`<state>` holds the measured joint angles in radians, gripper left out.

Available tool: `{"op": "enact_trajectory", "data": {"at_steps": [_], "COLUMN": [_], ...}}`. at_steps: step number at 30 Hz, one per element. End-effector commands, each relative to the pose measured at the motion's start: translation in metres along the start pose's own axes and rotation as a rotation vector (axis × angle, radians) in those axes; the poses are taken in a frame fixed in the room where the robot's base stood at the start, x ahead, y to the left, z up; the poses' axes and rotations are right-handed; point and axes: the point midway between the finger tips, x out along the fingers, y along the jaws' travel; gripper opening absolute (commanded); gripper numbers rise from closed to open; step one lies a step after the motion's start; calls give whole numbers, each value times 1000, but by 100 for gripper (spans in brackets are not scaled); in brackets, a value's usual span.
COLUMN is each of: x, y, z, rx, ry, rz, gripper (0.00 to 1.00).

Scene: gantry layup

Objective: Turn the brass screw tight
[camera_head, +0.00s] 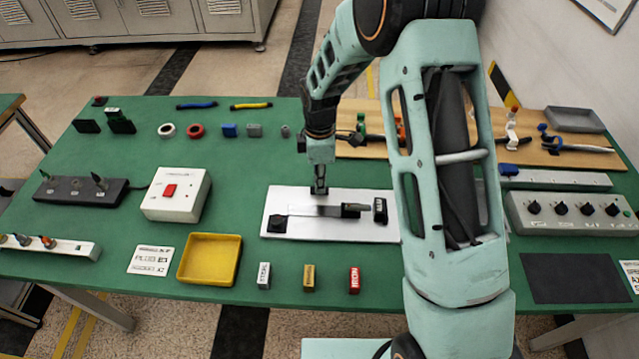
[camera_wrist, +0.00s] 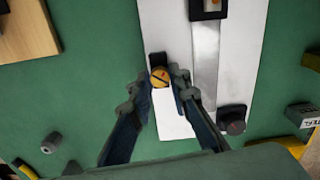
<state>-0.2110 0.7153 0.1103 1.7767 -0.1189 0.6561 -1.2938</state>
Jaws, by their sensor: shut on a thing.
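The brass screw (camera_wrist: 160,77) shows in the wrist view as a round brass head with a dark slot, at the end of a small black block (camera_wrist: 157,59) on the white plate (camera_head: 301,226). My gripper (camera_wrist: 159,82) has one finger on each side of the screw head and is shut on it. In the head view my gripper (camera_head: 320,186) points straight down at the plate's back edge. It hides the screw there.
A metal strip with a dark handle (camera_head: 355,207) lies on the plate, beside black blocks (camera_head: 380,210). A yellow tray (camera_head: 209,260) and a white box with a red switch (camera_head: 176,195) stand to the left. Small labelled blocks stand in front, with bare green table around them.

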Motion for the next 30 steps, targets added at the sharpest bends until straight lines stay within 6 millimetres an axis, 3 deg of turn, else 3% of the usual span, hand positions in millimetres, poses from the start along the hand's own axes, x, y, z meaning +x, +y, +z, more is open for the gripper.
{"op": "enact_trajectory", "data": {"at_steps": [30], "x": [1], "y": [1], "z": [0], "rx": [964], "ry": [1], "rz": [2], "gripper": [0]}}
